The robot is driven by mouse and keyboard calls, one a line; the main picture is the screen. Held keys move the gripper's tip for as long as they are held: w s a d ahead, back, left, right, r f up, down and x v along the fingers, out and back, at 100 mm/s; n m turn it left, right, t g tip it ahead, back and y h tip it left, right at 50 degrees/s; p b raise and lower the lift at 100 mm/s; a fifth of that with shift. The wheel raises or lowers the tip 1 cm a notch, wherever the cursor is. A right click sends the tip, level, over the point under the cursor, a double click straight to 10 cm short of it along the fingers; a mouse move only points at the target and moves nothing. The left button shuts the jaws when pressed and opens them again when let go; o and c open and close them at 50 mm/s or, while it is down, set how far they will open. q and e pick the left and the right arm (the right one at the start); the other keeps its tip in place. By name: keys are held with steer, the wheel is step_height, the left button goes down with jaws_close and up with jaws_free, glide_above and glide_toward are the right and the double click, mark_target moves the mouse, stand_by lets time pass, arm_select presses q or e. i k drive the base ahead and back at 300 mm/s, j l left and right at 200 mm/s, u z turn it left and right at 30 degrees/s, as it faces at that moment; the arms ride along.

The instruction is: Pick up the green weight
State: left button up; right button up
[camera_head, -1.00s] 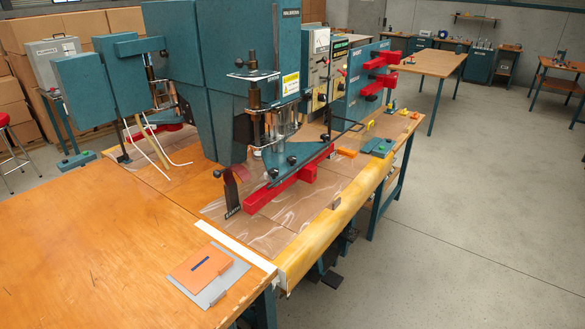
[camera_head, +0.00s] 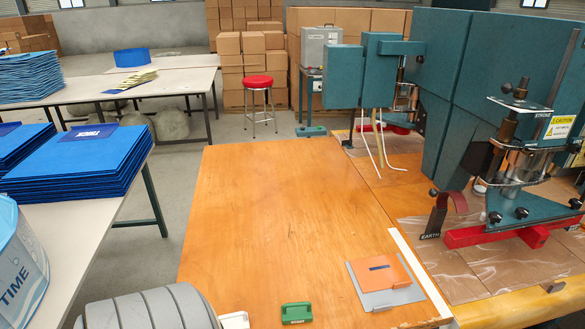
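The green weight is most likely the small green block (camera_head: 297,313) with a handle-like top and a pale label. It sits on the near edge of the orange-brown wooden table (camera_head: 270,210), at the bottom of the head view.
An orange and grey plate stack (camera_head: 385,283) lies right of the block. The teal welding machine (camera_head: 470,90) stands at the right. Blue folder stacks (camera_head: 80,165) lie farther left. The table's middle is clear.

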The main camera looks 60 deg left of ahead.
mark_target(295, 313)
steer(key=k+l+u, duration=0.1)
steer(key=u, duration=1.55)
